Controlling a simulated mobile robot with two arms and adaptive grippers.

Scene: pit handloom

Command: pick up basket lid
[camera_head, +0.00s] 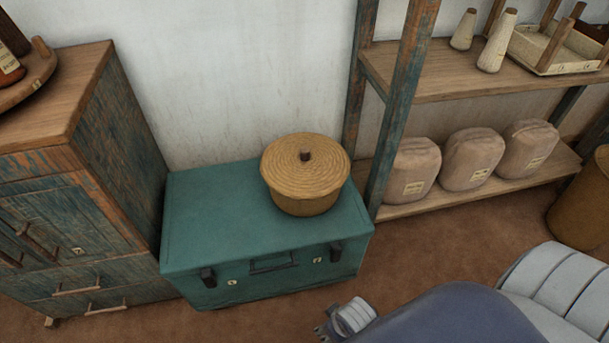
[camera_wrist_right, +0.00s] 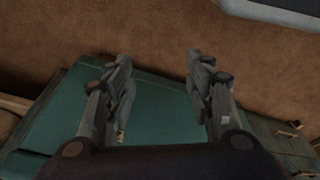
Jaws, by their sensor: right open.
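My right gripper (camera_head: 325,331) shows at the bottom of the head view, in front of the trunk and well apart from the lid. In the right wrist view my right gripper (camera_wrist_right: 158,75) is open and empty, with the trunk (camera_wrist_right: 62,130) behind its fingers. The lid does not show there. My left gripper is not in view.
A worn wooden cabinet (camera_head: 120,150) stands left of the trunk. A shelf rack (camera_head: 440,85) stands to the right, with several brown sacks (camera_head: 470,160) on its lower board and pale cones (camera_head: 495,42) above. The trunk top left of the basket is clear.

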